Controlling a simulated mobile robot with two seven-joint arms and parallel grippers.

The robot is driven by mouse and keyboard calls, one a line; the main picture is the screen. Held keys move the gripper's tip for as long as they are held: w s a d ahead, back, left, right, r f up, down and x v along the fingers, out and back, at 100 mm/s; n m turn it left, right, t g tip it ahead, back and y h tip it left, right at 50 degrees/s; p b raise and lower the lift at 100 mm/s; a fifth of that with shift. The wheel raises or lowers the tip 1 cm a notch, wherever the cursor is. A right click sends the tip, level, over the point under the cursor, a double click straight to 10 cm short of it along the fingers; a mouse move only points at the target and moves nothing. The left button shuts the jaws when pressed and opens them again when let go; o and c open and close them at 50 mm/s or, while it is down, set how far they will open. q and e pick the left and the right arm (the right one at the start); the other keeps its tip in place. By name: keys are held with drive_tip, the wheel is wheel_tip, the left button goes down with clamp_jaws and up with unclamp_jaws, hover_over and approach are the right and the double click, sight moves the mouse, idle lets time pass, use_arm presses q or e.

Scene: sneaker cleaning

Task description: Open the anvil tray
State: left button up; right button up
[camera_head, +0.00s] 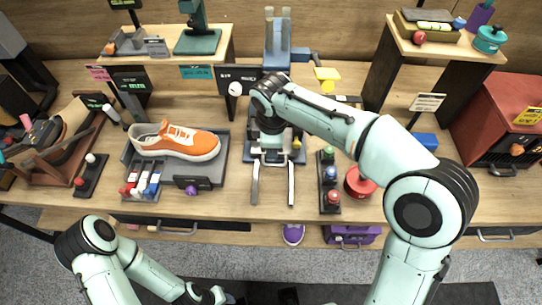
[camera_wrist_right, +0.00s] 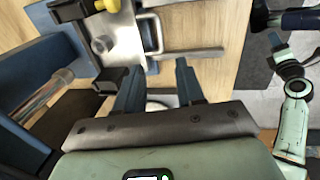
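The blue press-like device (camera_head: 277,55) stands at the table's centre back, its front partly hidden by my right arm. In the right wrist view, a metal plate (camera_wrist_right: 122,30), apparently the anvil tray, carries a round knob and a wire loop handle (camera_wrist_right: 158,32). My right gripper (camera_wrist_right: 159,66) is open, its two dark blue fingers apart, with the loop handle just beyond the fingertips. I cannot tell whether they touch. In the head view the right gripper (camera_head: 269,138) is above the device's front, fingers largely hidden. My left gripper (camera_head: 218,298) is low at the bottom edge; its fingers are unclear.
Two metal rails (camera_head: 291,185) extend toward the table's front edge. An orange sneaker (camera_head: 180,142) lies on a grey tray at left. A rack of coloured knobs (camera_head: 329,180) and a red round container (camera_head: 360,183) stand right of the rails. The table between sneaker and rails is mostly clear.

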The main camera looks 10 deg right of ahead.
sight(272, 164)
use_arm(q)
drive_tip(key=shift+s+f+b, duration=0.3)
drive_tip(key=shift+f+b, duration=0.2)
drive_tip(key=shift+f, duration=0.15)
use_arm(e)
drive_tip(key=f, duration=0.3)
drive_tip(key=w+f, duration=0.1)
drive_tip(key=f, duration=0.3)
drive_tip(key=w+f, duration=0.1)
drive_tip(key=f, duration=0.3)
drive_tip(key=shift+d+f, duration=0.15)
drive_tip(key=shift+d, duration=0.15)
